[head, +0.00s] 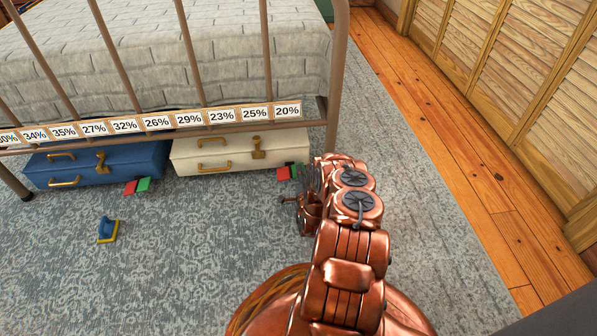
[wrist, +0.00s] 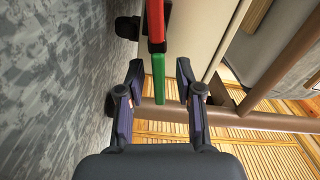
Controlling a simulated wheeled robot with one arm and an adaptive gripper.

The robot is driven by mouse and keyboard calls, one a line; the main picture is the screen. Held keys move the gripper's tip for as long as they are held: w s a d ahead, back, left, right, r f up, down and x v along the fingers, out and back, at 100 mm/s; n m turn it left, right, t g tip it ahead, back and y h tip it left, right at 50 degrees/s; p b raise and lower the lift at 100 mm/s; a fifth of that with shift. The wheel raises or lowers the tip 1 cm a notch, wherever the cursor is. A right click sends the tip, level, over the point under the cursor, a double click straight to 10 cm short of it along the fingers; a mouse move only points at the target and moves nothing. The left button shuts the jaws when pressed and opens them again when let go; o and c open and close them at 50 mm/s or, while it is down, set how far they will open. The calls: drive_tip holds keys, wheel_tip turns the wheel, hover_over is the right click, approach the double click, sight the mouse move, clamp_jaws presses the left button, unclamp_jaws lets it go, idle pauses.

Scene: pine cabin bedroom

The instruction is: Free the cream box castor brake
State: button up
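The cream box (head: 240,150) sits on the carpet under the bed, with brass handles and a latch on its front. Its brake pedal, a red half (head: 284,174) and a green half (head: 297,170), sticks out low at its right end. My gripper (head: 308,195) is beside the green half, partly hidden by my arm. In the wrist view my gripper (wrist: 160,68) is open, its fingers on either side of the green half (wrist: 159,78), with no clear contact. The red half (wrist: 156,22) lies beyond. A black castor (wrist: 127,27) shows beside the pedal.
A blue box (head: 95,165) with its own red and green pedal (head: 137,186) stands to the left. A small blue and yellow object (head: 108,230) lies on the carpet. The bed frame's post (head: 337,80) rises near my gripper. Carpet in front is mostly clear.

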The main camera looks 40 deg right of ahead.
sight(299, 163)
drive_tip(key=shift+b+x, duration=0.5)
drive_tip(key=shift+x, duration=1)
clamp_jaws()
